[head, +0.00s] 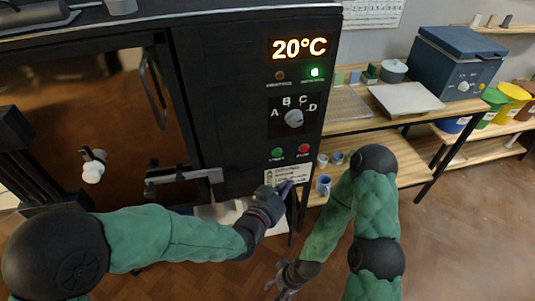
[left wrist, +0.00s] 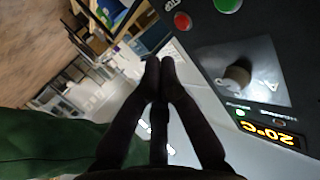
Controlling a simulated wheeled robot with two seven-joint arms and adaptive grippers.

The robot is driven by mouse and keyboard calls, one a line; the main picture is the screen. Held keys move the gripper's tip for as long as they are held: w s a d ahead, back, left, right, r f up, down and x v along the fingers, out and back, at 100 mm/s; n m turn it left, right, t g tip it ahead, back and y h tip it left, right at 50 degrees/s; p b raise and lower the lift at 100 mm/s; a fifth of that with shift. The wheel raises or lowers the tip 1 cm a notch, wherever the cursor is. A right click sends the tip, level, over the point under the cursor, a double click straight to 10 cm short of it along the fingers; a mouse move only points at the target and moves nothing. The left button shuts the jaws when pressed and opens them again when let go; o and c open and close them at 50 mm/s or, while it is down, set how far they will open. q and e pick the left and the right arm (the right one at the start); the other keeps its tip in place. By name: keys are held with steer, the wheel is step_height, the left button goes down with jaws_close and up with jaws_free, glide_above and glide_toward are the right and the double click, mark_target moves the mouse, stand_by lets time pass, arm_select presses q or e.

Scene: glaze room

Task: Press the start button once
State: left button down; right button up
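The green start button (head: 277,153) is on the lower part of the dark kiln's control panel, with the red button (head: 304,149) to its right. In the left wrist view the green button (left wrist: 228,5) is cut by the top edge, and the red button (left wrist: 182,20) is beside it. My left gripper (head: 287,187) is in front of the panel, below both buttons and apart from them in the picture. Its fingertips (left wrist: 160,66) are together with nothing between them. My right gripper (head: 279,286) is low at the bottom edge; its finger opening is unclear.
Above the buttons are a dial (head: 293,118) marked A to D, a lit green lamp (head: 315,72) and a display (head: 299,48) reading 20°C. A label plate (head: 284,177) is below the buttons. A wooden shelf (head: 400,172) with cups stands right of the kiln.

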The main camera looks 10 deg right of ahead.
mark_target(277, 153)
arm_select(q)
steer(key=shift+w, duration=0.1)
steer(key=w, duration=0.8)
steer(key=shift+w+a+b, duration=0.15)
steer(key=shift+w+b, duration=0.15)
steer(key=shift+b, duration=0.05)
stand_by(0.3)
steer(key=shift+w+f+b, duration=0.1)
steer(key=shift+w+b, duration=0.2)
stand_by(1.1)
steer(key=shift+w, duration=0.5)
stand_by(0.9)
steer(key=shift+s, duration=0.15)
steer(key=shift+s+b, duration=0.4)
steer(key=shift+s, duration=0.25)
